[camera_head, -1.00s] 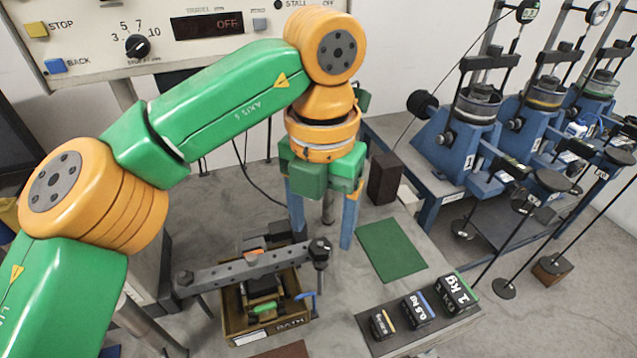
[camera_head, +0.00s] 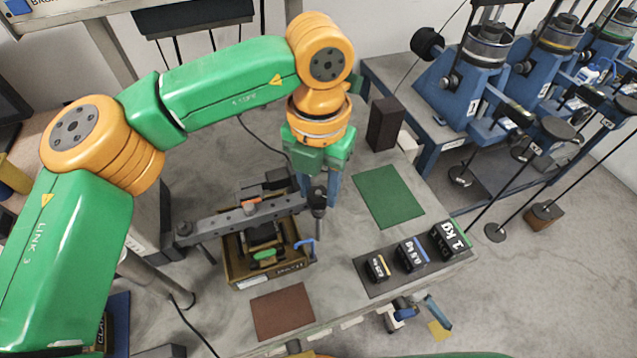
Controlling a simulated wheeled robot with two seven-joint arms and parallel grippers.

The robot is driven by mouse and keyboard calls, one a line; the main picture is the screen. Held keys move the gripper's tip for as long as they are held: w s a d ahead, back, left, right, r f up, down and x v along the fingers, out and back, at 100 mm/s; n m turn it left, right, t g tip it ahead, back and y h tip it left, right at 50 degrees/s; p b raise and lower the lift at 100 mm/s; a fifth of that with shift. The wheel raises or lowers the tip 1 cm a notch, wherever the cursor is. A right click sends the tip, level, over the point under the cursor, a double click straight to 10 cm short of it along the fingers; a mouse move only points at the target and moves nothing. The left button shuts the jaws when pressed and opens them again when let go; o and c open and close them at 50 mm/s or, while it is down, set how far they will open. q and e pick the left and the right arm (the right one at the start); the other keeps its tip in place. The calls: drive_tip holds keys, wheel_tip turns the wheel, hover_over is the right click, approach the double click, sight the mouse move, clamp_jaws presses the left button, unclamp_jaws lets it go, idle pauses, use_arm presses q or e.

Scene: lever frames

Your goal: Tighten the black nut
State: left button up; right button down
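The black nut (camera_head: 318,191) sits at the top of a dark upright spindle at the right end of a grey perforated lever bar (camera_head: 245,219). My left gripper (camera_head: 320,190) points down at this end of the bar, with its blue fingers around or beside the nut. The fingers partly hide the nut, and I cannot tell whether they touch it or press on it. My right gripper is not in view.
An open tan box (camera_head: 236,272) with tools stands under the bar. A green mat (camera_head: 388,196), a red-brown mat (camera_head: 283,311) and several black weights on a dark strip (camera_head: 378,291) lie on the bench. A dark block (camera_head: 384,124) stands behind. Blue lever machines (camera_head: 450,95) stand at right.

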use_arm(q)
clamp_jaws()
drive_tip(key=shift+m, duration=0.3)
drive_tip(key=shift+m+b, duration=0.45)
drive_tip(key=shift+m, duration=0.65)
drive_tip(key=m, duration=0.3)
drive_tip(key=shift+m, duration=0.3)
drive_tip(key=m, duration=1.1)
drive_tip(key=shift+m, duration=0.4)
